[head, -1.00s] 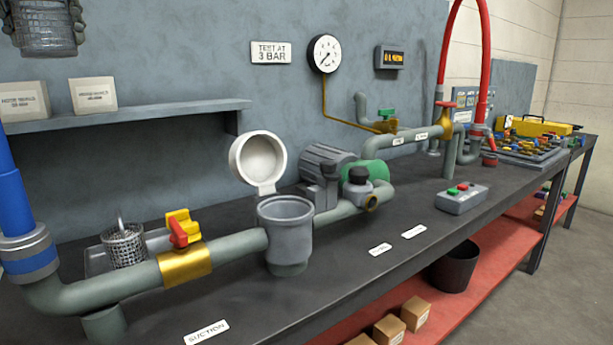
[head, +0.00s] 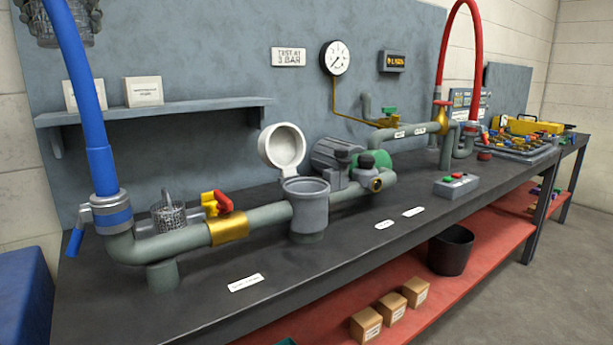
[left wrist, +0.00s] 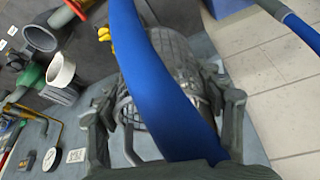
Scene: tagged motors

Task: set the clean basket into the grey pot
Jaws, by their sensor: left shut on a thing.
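My left gripper (head: 62,12) is at the top left of the head view, shut on a grey wire-mesh basket, the clean basket (head: 62,30), which is cut off by the frame's top edge. In the left wrist view the clean basket (left wrist: 185,55) sits between the fingers, partly behind a blue hose. The grey pot (head: 307,212) stands on the pipe line, open at the top, well right of and below the gripper. It also shows in the left wrist view (left wrist: 40,38). A second mesh basket (head: 168,217) stands on the bench behind the pipe. My right gripper is not in view.
The blue hose (head: 85,100) rises from the pipe's left end, near my left gripper. A white round lid (head: 283,148) stands open behind the pot. A red-handled valve (head: 220,203) sits left of it. A shelf (head: 160,108) with two cards is on the panel.

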